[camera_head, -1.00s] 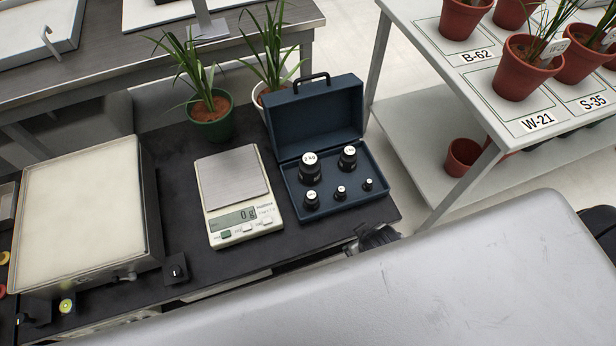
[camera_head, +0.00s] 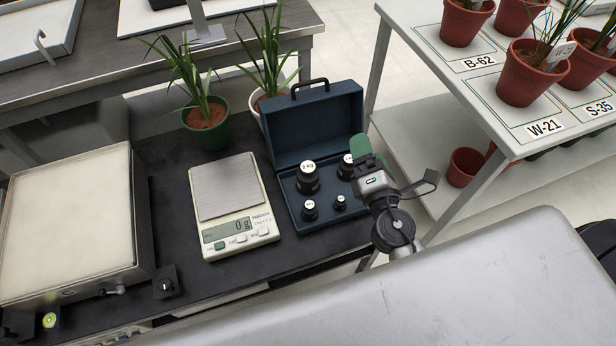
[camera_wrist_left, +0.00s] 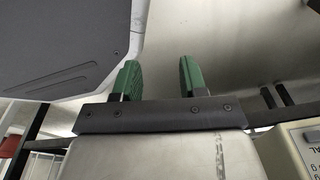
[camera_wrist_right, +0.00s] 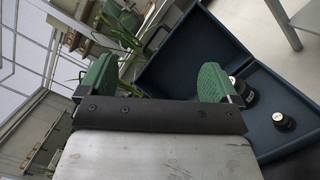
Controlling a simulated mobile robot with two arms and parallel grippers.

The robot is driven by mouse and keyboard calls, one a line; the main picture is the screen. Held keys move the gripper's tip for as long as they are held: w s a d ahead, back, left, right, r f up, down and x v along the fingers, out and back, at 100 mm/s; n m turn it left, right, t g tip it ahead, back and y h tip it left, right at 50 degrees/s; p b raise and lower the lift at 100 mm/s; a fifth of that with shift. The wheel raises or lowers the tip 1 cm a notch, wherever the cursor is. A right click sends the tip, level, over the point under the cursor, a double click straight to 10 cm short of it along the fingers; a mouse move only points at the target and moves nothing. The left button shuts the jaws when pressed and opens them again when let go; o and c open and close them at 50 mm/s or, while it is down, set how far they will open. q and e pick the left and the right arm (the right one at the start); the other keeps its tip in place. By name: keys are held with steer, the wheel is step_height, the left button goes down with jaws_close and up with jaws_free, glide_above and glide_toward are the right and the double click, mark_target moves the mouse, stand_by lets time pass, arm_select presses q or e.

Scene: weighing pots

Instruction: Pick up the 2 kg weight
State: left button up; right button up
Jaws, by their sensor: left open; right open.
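The 2 kg weight (camera_head: 308,178) is the large black cylinder with a white "2 kg" top at the back left of the open blue case (camera_head: 318,128). Another weight (camera_head: 347,168) beside it is partly hidden by my right gripper, and two smaller weights (camera_head: 310,209) (camera_head: 340,203) stand in front. My right gripper (camera_head: 366,150) is open over the right side of the case, right of the 2 kg weight and apart from it. In the right wrist view its green fingers (camera_wrist_right: 158,82) are spread and empty. My left gripper (camera_wrist_left: 157,78) is open and empty in the left wrist view.
A scale (camera_head: 235,210) reading 0 g stands left of the case. A green potted plant (camera_head: 206,125) and a white-potted one (camera_head: 262,97) stand behind. A shelf (camera_head: 500,105) with red pots is at the right.

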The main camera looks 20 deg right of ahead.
steer(key=w+a+f+n+g+y, duration=0.1)
steer(key=a+f+n+y, duration=0.45)
steer(key=n, duration=0.45)
steer(key=n+g+y, duration=0.2)
steer(key=n+g, duration=0.3)
steer(key=n, duration=0.2)
glide_toward(314, 174)
steer(key=w+f, duration=0.1)
steer(key=w, duration=0.1)
steer(key=x, duration=0.3)
steer(key=b+x, duration=0.1)
steer(key=shift+a+f, duration=0.4)
steer(key=shift+a, duration=0.15)
steer(key=b+x, duration=0.1)
steer(key=x, duration=0.3)
steer(key=shift+w+a, duration=0.1)
steer(key=shift+w, duration=0.2)
steer(key=shift+w+a+f+b, duration=0.2)
steer(key=shift+w+b, duration=0.1)
steer(key=shift+w, duration=0.25)
arm_select(q)
steer(key=w+d+r, duration=0.1)
steer(key=w+r, duration=0.4)
steer(key=w, duration=0.1)
steer(key=shift+r+t, duration=0.3)
steer(key=shift+r, duration=0.05)
steer(key=shift+w, duration=0.1)
